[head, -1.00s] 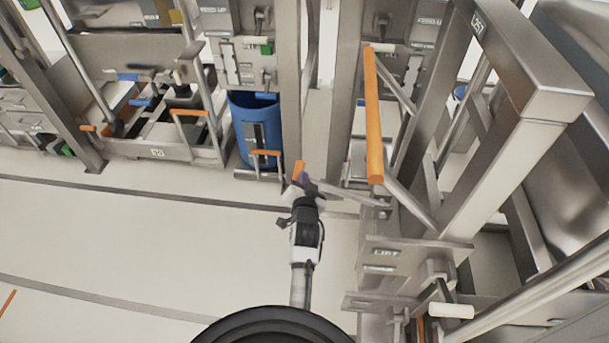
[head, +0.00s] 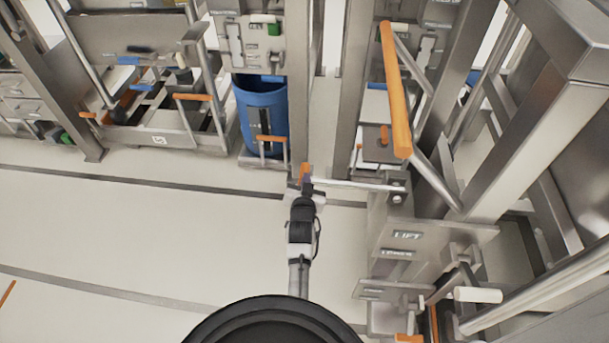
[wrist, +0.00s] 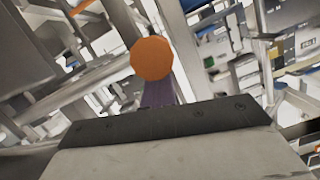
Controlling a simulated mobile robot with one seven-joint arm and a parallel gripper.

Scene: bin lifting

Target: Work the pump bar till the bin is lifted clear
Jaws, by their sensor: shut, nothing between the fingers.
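The pump bar (head: 350,185) is a thin steel rod with an orange tip (head: 304,171). It runs left from a steel box (head: 380,235) marked LIFT and LOWER, and looks nearly level. My gripper (head: 306,186) is shut at the bar's tip end, holding nothing between its fingers; whether it touches the bar cannot be told. In the wrist view a round orange end (wrist: 153,57) shows just beyond a purple strip, close in front of my gripper. A blue bin (head: 264,110) stands at the back; whether it belongs to this lifter cannot be told.
A thick orange bar (head: 395,90) rises on the steel frame above the LIFT box. Heavy steel posts (head: 540,140) fill the right. A white-ended lever (head: 478,295) sticks out low right. The pale floor (head: 130,225) at left is clear.

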